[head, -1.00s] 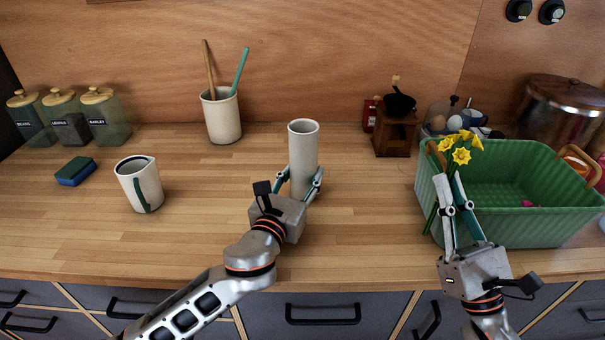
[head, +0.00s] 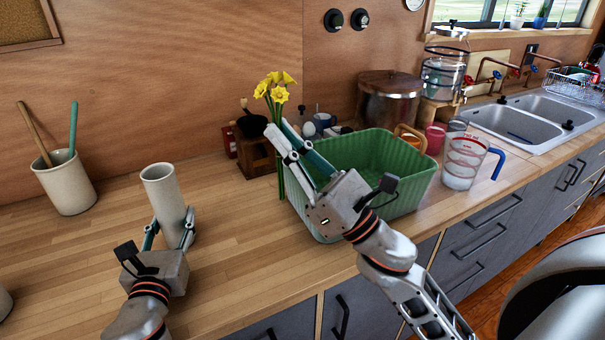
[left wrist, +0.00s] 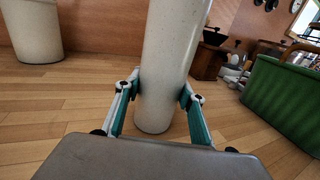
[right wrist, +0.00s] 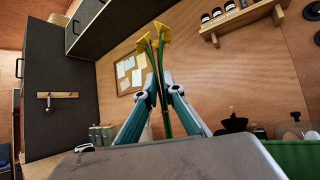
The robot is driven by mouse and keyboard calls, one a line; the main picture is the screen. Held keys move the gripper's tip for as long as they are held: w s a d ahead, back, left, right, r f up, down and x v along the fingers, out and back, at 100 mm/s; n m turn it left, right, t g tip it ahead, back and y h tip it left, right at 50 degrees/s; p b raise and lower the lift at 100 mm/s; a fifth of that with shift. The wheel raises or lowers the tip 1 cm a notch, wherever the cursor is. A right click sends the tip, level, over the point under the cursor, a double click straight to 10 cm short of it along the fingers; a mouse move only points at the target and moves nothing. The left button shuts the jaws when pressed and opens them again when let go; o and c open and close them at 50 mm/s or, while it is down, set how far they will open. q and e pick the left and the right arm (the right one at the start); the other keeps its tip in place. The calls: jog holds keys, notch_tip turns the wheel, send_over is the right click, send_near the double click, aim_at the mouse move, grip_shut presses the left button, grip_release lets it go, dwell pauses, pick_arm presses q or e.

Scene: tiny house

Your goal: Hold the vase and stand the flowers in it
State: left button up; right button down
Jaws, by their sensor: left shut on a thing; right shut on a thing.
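The vase (head: 166,195) is a tall pale speckled cylinder with an open top, upright on the wooden counter in the head view. My left gripper (head: 168,240) is shut around its lower part; the left wrist view shows the vase (left wrist: 168,60) between both fingers. The flowers (head: 276,88) are yellow daffodils on green stems. My right gripper (head: 288,145) is shut on the stems and holds them upright, blooms above the fingers, beside the green basket. In the right wrist view the stems (right wrist: 160,80) run between the fingertips. The flowers are to the right of the vase, apart from it.
The green basket (head: 375,160) stands right of the flowers. A wooden grinder (head: 256,155) is behind them. A crock with utensils (head: 66,183) stands left of the vase. A measuring jug (head: 463,165) stands near the sink. Counter between vase and basket is clear.

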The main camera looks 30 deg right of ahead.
jog(key=x, duration=1.4)
jog(key=w+a+f+n+g+y, duration=0.1)
jog(key=w+a+f+y, duration=0.1)
jog(key=a, duration=1.2)
jog(key=shift+w+a+f, duration=0.25)
jog(key=shift+a+f, duration=0.05)
jog(key=shift+a, duration=0.05)
jog(key=shift+w, duration=0.15)
jog(key=shift+f, duration=0.1)
dwell(0.7)
jog(key=shift+d+f, duration=0.1)
jog(key=shift+f, duration=1.3)
jog(key=shift+f, duration=0.15)
jog(key=shift+f, duration=0.5)
